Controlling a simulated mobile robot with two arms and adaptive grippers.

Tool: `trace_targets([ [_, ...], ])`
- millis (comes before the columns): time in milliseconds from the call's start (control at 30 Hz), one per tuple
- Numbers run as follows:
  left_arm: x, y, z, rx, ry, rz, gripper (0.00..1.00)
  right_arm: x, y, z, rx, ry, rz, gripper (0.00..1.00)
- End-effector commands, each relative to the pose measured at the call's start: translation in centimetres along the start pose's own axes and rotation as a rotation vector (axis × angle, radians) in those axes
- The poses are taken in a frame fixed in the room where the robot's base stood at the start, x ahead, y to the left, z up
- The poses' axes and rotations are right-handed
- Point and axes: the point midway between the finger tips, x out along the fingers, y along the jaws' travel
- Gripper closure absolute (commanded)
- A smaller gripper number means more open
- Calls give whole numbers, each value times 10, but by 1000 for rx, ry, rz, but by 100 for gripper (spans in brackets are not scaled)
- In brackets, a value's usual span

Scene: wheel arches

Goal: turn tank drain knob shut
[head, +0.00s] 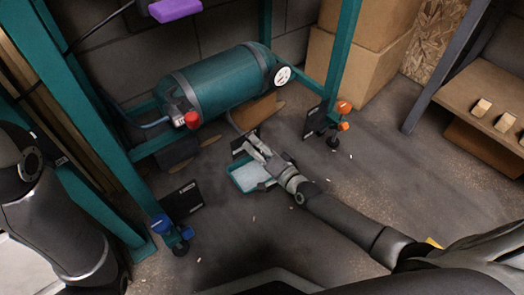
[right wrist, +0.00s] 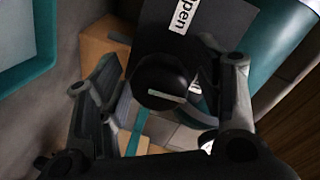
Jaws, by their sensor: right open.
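The drain knob (right wrist: 162,76) is round and black with a pale line across its face, seen in the right wrist view. Behind it is a dark plate (right wrist: 150,38) with a white label (right wrist: 184,14) reading "pen", its start cut off. My right gripper (right wrist: 168,62) is open, with one finger on each side of the knob; a gap shows at the left finger, and contact on the right cannot be told. In the head view the right gripper (head: 255,148) is low, below the teal tank (head: 220,85), and hides the knob. My left gripper is out of view.
A teal-rimmed tray (head: 236,182) lies on the floor beside the right gripper. The tank has a red knob (head: 192,120) and a white gauge (head: 283,75). Rack posts stand on both sides, with blue (head: 160,224) and orange (head: 343,106) knobs at their feet. Cardboard boxes (head: 350,65) stand behind.

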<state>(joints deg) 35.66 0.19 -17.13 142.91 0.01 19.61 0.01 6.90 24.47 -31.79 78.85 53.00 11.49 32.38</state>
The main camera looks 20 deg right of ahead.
Motion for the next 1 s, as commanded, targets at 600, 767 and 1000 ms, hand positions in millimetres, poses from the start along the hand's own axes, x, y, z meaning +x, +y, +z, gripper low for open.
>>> trace_targets([
  [600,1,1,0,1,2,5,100,-92,2,1,0,-2,3,39],
  [767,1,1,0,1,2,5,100,-111,1,0,0,-1,3,39],
  [1000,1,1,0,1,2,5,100,-120,1,0,0,0,1,39],
])
